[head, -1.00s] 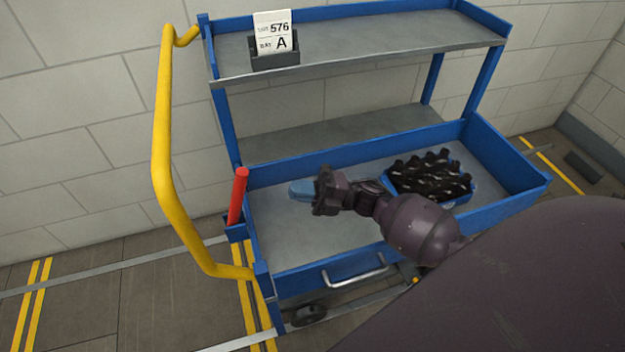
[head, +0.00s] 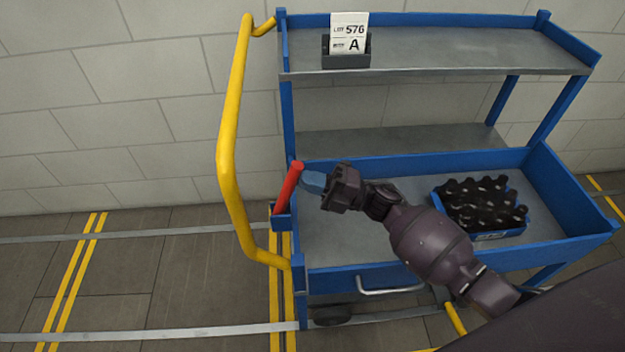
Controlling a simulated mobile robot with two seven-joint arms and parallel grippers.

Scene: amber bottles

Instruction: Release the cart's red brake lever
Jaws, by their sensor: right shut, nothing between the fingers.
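The red brake lever (head: 287,188) stands in a blue bracket at the left end of the blue cart (head: 455,165), beside the yellow handle. The lever leans, its top to the right. My right gripper (head: 312,182) reaches in from the lower right over the lower tray. My left gripper is not in view.
The yellow handle (head: 229,150) rises left of the lever. A blue crate of dark bottles (head: 482,235) sits in the lower tray at right. A lot card (head: 348,34) stands on the upper shelf. Open floor lies at left; a block wall is behind.

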